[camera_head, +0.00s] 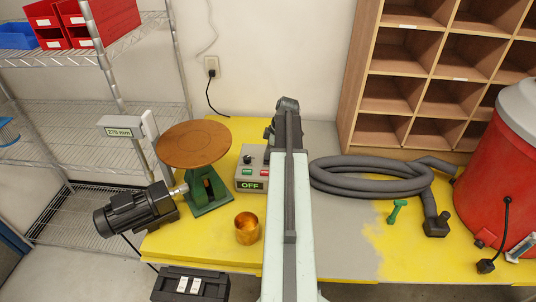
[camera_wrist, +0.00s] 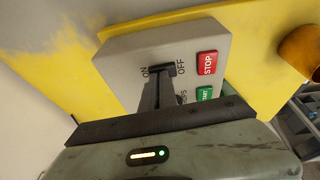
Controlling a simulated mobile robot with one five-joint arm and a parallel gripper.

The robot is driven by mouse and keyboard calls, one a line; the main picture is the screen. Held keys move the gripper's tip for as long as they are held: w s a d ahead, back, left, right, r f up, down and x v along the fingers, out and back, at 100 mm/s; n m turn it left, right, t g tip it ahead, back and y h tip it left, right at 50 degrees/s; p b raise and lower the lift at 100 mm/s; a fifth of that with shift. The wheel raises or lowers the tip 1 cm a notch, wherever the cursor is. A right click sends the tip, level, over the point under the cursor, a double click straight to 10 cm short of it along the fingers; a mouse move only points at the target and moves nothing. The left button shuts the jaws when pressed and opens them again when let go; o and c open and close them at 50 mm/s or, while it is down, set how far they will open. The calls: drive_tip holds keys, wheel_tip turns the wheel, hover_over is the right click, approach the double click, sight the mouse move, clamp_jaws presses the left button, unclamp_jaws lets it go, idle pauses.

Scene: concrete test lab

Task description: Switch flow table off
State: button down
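The flow table (camera_head: 194,145) is a round brown disc on a green stand, joined to a black motor. A black knob (camera_head: 248,159) sits on the box's top, above green and red buttons. The wrist view shows the box (camera_wrist: 125,50) close up, with ON and OFF labels, a red STOP button (camera_wrist: 207,63) and a green START button (camera_wrist: 204,94). My gripper (camera_wrist: 160,70) looks shut, its narrow fingers over the box between the labels, hiding the knob there. Contact is unclear.
A copper-coloured cup (camera_head: 246,229) stands in front of the box. A grey hose coil (camera_head: 345,176), a small green object (camera_head: 397,211) and a red drum (camera_head: 495,180) are to the right. A 279 mm display (camera_head: 121,132) stands at the left. A wooden shelf (camera_head: 356,75) stands behind.

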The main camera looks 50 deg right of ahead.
drive_tip(key=r+p, duration=0.4)
drive_tip(key=r, duration=0.1)
drive_tip(key=shift+a+p, duration=0.35)
drive_tip(key=s+a+p+v, duration=0.1)
drive_tip(key=p+v, duration=0.7)
drive_tip(key=v, duration=0.1)
drive_tip(key=shift+d, duration=0.35)
drive_tip(key=shift+f, duration=0.15)
